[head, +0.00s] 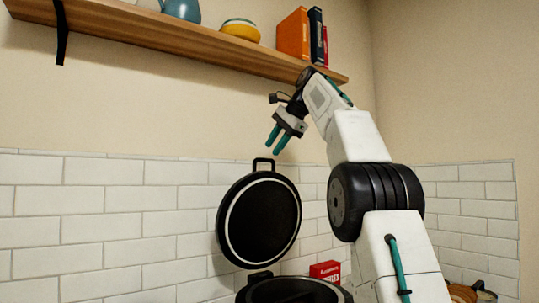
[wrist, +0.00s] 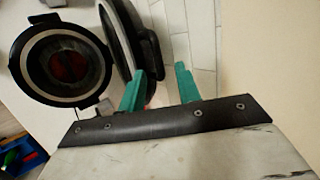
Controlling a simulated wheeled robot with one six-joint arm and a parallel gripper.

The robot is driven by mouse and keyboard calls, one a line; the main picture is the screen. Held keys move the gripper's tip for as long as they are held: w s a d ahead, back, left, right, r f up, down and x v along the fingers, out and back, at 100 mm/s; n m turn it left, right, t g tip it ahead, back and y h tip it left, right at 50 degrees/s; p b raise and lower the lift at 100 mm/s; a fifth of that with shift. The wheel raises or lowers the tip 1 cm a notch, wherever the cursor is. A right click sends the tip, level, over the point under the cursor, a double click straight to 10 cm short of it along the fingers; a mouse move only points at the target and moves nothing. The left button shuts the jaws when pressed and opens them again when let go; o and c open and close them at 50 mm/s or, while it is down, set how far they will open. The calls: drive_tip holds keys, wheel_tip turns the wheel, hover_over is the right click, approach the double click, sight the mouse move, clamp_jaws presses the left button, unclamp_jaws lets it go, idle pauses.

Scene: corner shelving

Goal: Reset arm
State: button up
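My arm is raised in front of the tiled wall in the head view. My gripper (head: 273,146) points down and to the left, with its two teal fingers apart and nothing between them. It hangs above the upright black lid (head: 261,220), clear of it. In the wrist view the gripper (wrist: 160,72) also shows open and empty, with the lid (wrist: 122,40) beyond the left finger.
A black pot (head: 292,292) stands below the lid, and in the wrist view the pot (wrist: 22,60) has something reddish inside. A red box (head: 325,270) is beside it. A wooden shelf (head: 180,45) with books (head: 293,36), a yellow bowl (head: 240,31) and a blue jug (head: 183,10) runs above.

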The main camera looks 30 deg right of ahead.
drive_tip(key=shift+s+d+r, duration=0.1)
drive_tip(key=shift+s+r, duration=0.25)
drive_tip(key=shift+r, duration=0.05)
idle(0.4)
drive_tip(key=s+a+f+n+g, duration=0.3)
drive_tip(key=s+a+f+n, duration=0.5)
drive_tip(key=s+a+f, duration=0.75)
drive_tip(key=s+a+f+n+g+h, duration=0.1)
drive_tip(key=s+a+f+n, duration=0.2)
drive_tip(key=s+f, duration=0.8)
drive_tip(key=s+a+f+n+g+h, duration=0.1)
drive_tip(key=s+a+f+n+g, duration=0.1)
drive_tip(key=s+f+n, duration=0.4)
drive_tip(key=s+f, duration=0.2)
drive_tip(key=f, duration=0.4)
drive_tip(key=s+a+f, duration=0.1)
drive_tip(key=s+f, duration=0.2)
drive_tip(key=f, duration=0.3)
drive_tip(key=shift+s+a+f+h, duration=0.15)
drive_tip(key=shift+s+f+h, duration=0.05)
drive_tip(key=shift+s+h, duration=0.1)
